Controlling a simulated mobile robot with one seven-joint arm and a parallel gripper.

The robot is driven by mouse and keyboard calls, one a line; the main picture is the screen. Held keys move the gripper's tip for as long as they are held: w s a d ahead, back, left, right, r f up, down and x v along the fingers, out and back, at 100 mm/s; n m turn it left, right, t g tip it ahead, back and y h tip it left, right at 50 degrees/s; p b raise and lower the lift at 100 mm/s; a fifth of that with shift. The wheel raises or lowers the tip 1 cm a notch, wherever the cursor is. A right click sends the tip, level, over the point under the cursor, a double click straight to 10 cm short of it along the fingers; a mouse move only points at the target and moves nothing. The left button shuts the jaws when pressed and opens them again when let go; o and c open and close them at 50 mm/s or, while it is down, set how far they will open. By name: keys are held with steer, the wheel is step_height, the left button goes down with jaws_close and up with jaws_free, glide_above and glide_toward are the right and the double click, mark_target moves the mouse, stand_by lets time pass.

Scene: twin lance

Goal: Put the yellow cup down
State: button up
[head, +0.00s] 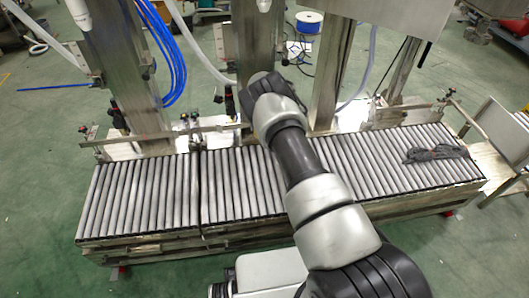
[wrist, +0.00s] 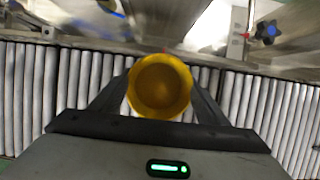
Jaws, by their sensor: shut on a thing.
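The yellow cup (wrist: 160,87) is between the two fingers of my gripper (wrist: 160,95) in the wrist view. I look at its round yellow face, and the fingers touch it on its left and right sides. My gripper is shut on it, above the grey rollers of the conveyor (wrist: 285,120). In the head view my own arm hides the cup and the fingers, and the conveyor (head: 140,195) runs across under the arm. The gap between the cup and the rollers cannot be told.
Metal posts (head: 125,70) and a guide rail (head: 165,135) stand along the conveyor's back edge. Blue hoses (head: 170,50) hang at the left. A dark bundle of cable (head: 434,153) lies on the right rollers. The left rollers are clear.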

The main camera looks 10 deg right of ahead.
step_height(320, 180, down, 14)
steer(key=b, duration=0.4)
steer(key=shift+f, duration=0.25)
steer(key=o, duration=1.1)
steer(key=shift+r, duration=0.1)
